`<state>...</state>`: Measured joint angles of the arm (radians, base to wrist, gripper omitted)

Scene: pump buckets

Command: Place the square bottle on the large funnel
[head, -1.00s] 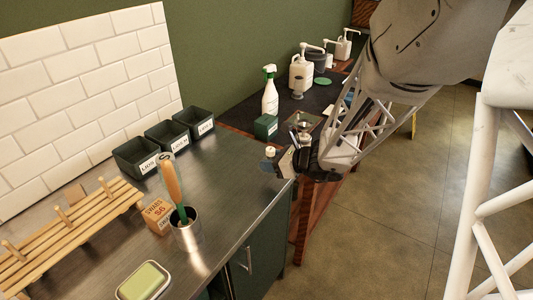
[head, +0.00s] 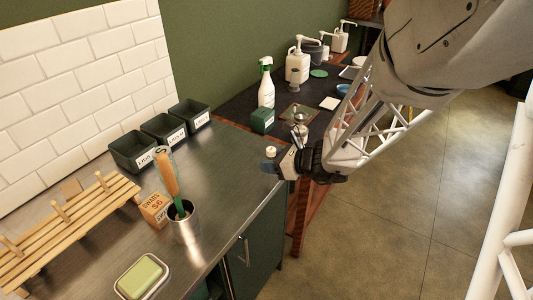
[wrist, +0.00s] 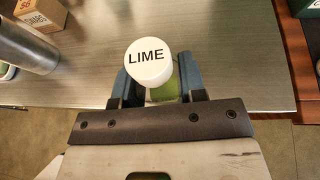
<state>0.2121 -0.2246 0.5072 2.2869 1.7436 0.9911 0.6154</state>
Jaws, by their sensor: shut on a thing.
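My gripper (head: 280,164) is shut on a bottle whose round white cap (wrist: 148,62) reads LIME. Its cap also shows in the head view (head: 271,152). A green part of the body (wrist: 168,88) shows between the fingers in the wrist view; most of the body is hidden, so I cannot tell that it is square. The bottle is held near the steel counter's right edge. A small silvery, funnel-like thing (head: 299,118) is on the dark table, beyond my gripper. I cannot tell for sure that it is the large funnel.
The dark table (head: 240,105) holds a spray bottle (head: 266,86), a green box (head: 262,120), pump bottles (head: 298,64) and a blue bowl (head: 343,89). The steel counter (head: 222,170) holds dark bins, a swabs box (head: 154,209), a metal cup (head: 184,224) and a soap dish (head: 142,278).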

